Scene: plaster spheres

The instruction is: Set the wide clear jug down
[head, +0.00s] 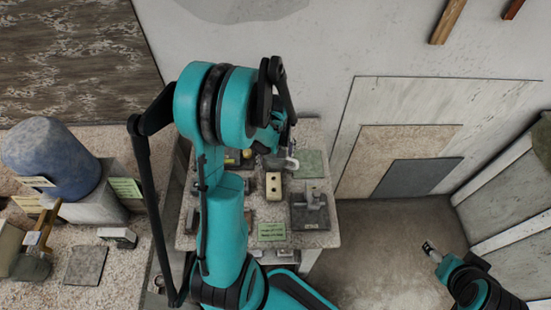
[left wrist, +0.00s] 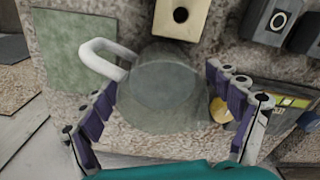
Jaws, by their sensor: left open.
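The wide clear jug (left wrist: 165,85) stands upright on the speckled table (left wrist: 50,118), its pale handle pointing left in the left wrist view. My left gripper (left wrist: 162,77) is open, with one purple-padded finger on each side of the jug. Whether a pad still touches the glass is hard to tell. In the head view my left arm hides most of the jug, and its pale handle (head: 291,164) shows beside my left gripper (head: 276,146). My right gripper (head: 431,248) is off to the right, above the floor, too small to read.
A green tile (left wrist: 75,50) lies beside the jug's handle. A cream block with a dark hole (left wrist: 180,18) and a grey device (head: 310,212) stand near. A yellow item (left wrist: 220,110) is close to the right finger. A green card (head: 271,232) is at the front.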

